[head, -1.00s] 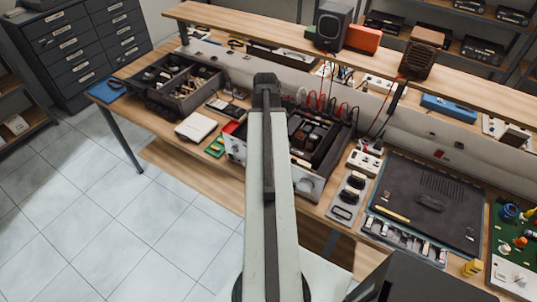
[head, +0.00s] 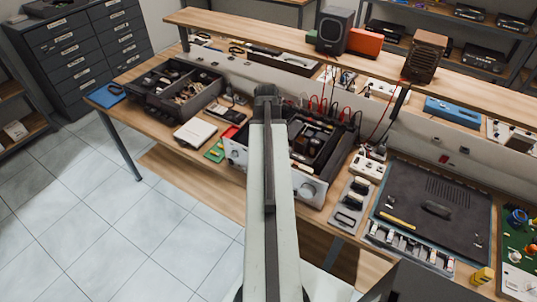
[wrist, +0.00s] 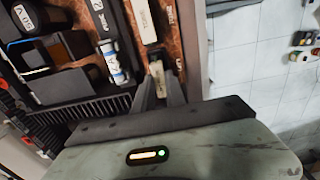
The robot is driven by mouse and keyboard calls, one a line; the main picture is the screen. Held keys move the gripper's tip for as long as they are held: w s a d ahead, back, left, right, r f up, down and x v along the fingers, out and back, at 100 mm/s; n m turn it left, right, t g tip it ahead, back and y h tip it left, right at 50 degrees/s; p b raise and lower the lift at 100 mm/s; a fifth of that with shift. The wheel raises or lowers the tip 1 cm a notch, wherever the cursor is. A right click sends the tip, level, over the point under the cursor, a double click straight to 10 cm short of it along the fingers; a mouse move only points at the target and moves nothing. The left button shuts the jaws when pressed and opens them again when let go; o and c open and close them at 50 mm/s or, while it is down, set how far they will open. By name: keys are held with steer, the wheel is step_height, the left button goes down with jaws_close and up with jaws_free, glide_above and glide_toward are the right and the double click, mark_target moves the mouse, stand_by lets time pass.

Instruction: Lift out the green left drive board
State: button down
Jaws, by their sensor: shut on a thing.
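An opened hifi unit (head: 235,153) with a silver front and knobs stands on the bench, its inside showing. My arm reaches over it and hides its left part and my gripper in the head view. In the wrist view my gripper (wrist: 158,88) is down inside the case, shut on a narrow pale piece (wrist: 157,72) that stands between the fingertips. Its green face does not show, so I cannot tell for sure that it is the left drive board. A green board (head: 214,151) lies on the bench left of the unit.
In the wrist view, black capacitors (wrist: 65,55), a brown circuit board (wrist: 85,15), a pale strip (wrist: 144,18) and a finned black heatsink (wrist: 75,115) crowd the fingers. The case wall (wrist: 190,45) is close on the right. Bench trays (head: 175,85) stand to the left.

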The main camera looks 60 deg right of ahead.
steer(key=shift+r, duration=0.15)
step_height(320, 180, up, 7)
steer(key=p, duration=0.7)
steer(key=shift+r+p, duration=0.2)
steer(key=shift+p, duration=0.15)
steer(key=shift+f, duration=0.25)
steer(key=shift+s, duration=0.1)
